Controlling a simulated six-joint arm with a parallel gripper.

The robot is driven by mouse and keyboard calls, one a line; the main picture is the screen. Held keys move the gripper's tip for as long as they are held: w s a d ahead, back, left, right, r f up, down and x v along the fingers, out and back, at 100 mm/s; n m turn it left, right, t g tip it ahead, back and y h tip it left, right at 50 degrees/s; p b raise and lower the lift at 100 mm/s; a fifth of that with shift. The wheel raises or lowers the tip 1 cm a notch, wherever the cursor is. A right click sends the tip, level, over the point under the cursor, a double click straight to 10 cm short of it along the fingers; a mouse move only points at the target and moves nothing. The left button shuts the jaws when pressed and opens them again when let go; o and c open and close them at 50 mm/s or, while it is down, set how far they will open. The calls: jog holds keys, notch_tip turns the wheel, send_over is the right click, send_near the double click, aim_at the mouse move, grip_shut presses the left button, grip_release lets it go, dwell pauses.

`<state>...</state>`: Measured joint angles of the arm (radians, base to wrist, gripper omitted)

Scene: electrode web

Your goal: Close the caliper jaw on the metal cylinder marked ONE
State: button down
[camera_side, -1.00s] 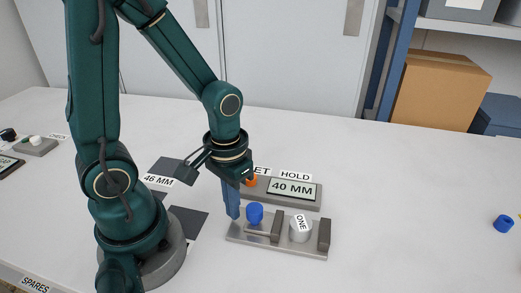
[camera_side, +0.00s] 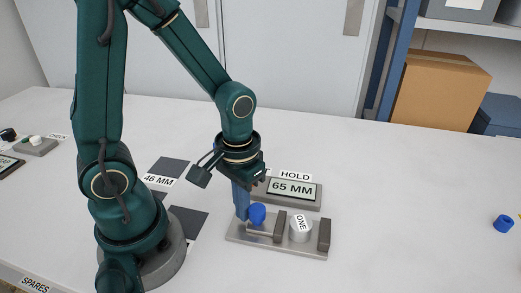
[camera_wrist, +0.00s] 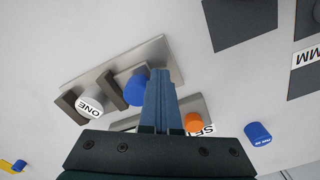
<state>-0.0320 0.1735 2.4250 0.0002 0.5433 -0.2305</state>
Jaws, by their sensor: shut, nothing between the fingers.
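The white-topped metal cylinder marked ONE (camera_side: 301,229) stands upright on the caliper's metal base (camera_side: 285,250), between the sliding jaw (camera_side: 280,226) and the fixed end jaw (camera_side: 324,235). It also shows in the wrist view (camera_wrist: 90,101). I cannot tell whether the sliding jaw touches it. The blue knob (camera_side: 257,215) sits at the left end of the sliding jaw's rod. My gripper (camera_side: 242,214) is shut and empty, its blue fingers pointing down just left of the knob, apparently against it. In the wrist view the fingers (camera_wrist: 158,75) are beside the knob (camera_wrist: 137,88).
A display (camera_side: 291,189) behind the caliper reads 65 MM, beside a HOLD label (camera_side: 295,175). An orange button (camera_wrist: 193,121) shows in the wrist view. Dark pads (camera_side: 187,222) lie to the left, and a small blue cylinder (camera_side: 504,224) stands far right. The table between is clear.

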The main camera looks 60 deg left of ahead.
aim_at(249, 220)
jog(key=shift+w+d, duration=0.85)
jog(key=shift+w, duration=0.05)
dwell(1.1)
jog(key=shift+s+a, duration=0.15)
jog(key=shift+a, duration=0.05)
jog(key=shift+s+a, duration=0.25)
notch_tip(249, 220, up, 8)
dwell(0.9)
dwell(0.9)
jog(key=s+r+m+t, duration=0.3)
jog(key=r+t, duration=0.2)
jog(key=shift+s+a+t, duration=0.15)
jog(key=shift+s+t, duration=0.1)
jog(key=shift+t, duration=0.05)
dwell(2.6)
